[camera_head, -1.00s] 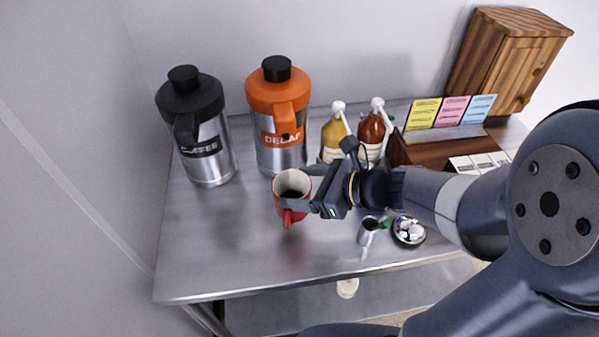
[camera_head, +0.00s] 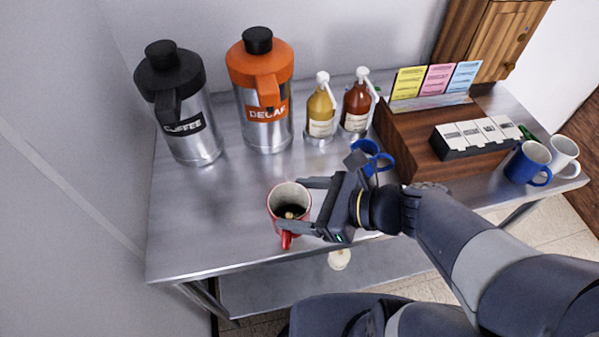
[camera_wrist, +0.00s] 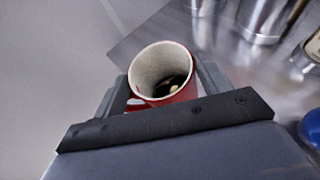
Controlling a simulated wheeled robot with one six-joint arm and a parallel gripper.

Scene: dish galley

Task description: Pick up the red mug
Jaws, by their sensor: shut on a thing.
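The red mug (camera_head: 273,212) is white inside and holds dark liquid with a pale patch in it. It is near the front of the steel counter in the head view, its handle toward the front edge. My gripper (camera_head: 296,207) is shut on it, one finger on each side of the body. The mug also shows in the wrist view (camera_wrist: 164,99), roughly upright between the fingers. Its base is hard to make out, so I cannot tell for sure how far it is above the counter.
A black-topped coffee urn (camera_head: 190,125) and orange decaf urn (camera_head: 265,120) stand behind, beside two pump bottles (camera_head: 320,112). A blue mug (camera_head: 362,160) is behind my gripper. A wooden organizer (camera_head: 400,145) and more mugs (camera_head: 525,165) are right. The counter left of the red mug is clear.

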